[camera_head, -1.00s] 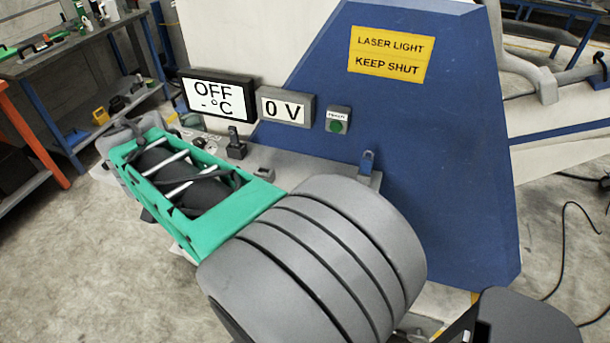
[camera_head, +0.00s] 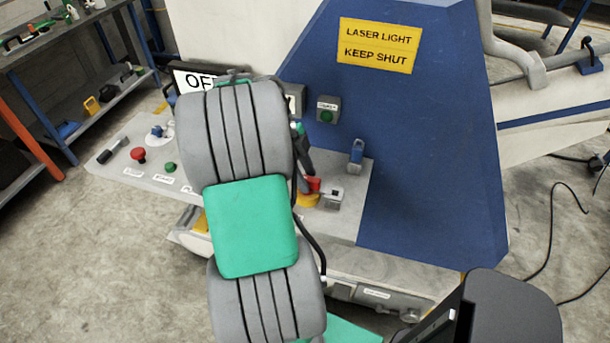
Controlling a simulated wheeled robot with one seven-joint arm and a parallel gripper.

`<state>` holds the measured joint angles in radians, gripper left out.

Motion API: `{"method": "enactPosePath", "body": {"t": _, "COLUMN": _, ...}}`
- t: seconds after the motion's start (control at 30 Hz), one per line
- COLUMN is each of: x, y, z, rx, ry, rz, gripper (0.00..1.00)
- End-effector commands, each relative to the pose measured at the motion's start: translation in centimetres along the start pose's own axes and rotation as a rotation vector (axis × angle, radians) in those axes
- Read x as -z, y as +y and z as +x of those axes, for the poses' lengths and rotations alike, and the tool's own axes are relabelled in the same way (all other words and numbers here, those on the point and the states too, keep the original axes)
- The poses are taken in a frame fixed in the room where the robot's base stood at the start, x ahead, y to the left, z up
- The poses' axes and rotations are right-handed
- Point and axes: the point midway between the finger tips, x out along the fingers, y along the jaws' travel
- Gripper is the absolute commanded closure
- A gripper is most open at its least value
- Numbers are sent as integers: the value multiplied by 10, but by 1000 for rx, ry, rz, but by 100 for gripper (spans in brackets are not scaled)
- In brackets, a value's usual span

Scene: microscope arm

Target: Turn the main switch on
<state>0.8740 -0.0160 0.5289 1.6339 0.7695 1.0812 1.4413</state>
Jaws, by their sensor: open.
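A red switch on a yellow base (camera_head: 309,196), which looks like the main switch, sits on the grey panel right of my arm. Its label and exact handle angle cannot be read. My gripper (camera_head: 304,168) shows only in part, as a dark finger pointing down beside my arm. It is just above and left of the red switch. Whether it touches the switch cannot be told. The gripper is open, and most of it is hidden behind my grey and green arm links.
A red button (camera_head: 138,155) and a green button (camera_head: 170,168) are on the panel's left. The OFF display (camera_head: 193,80) is partly covered.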

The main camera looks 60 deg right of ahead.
Motion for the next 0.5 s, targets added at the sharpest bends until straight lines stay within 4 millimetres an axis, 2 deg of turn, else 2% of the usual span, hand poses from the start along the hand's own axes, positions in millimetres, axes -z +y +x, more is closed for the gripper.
{"method": "enactPosePath", "body": {"t": 0.13, "x": 0, "y": 0, "z": 0, "rx": 1, "ry": 0, "rz": -1, "gripper": 60}}
{"method": "enactPosePath", "body": {"t": 0.5, "x": 0, "y": 0, "z": -1, "rx": 1, "ry": 0, "rz": -2, "gripper": 90}}
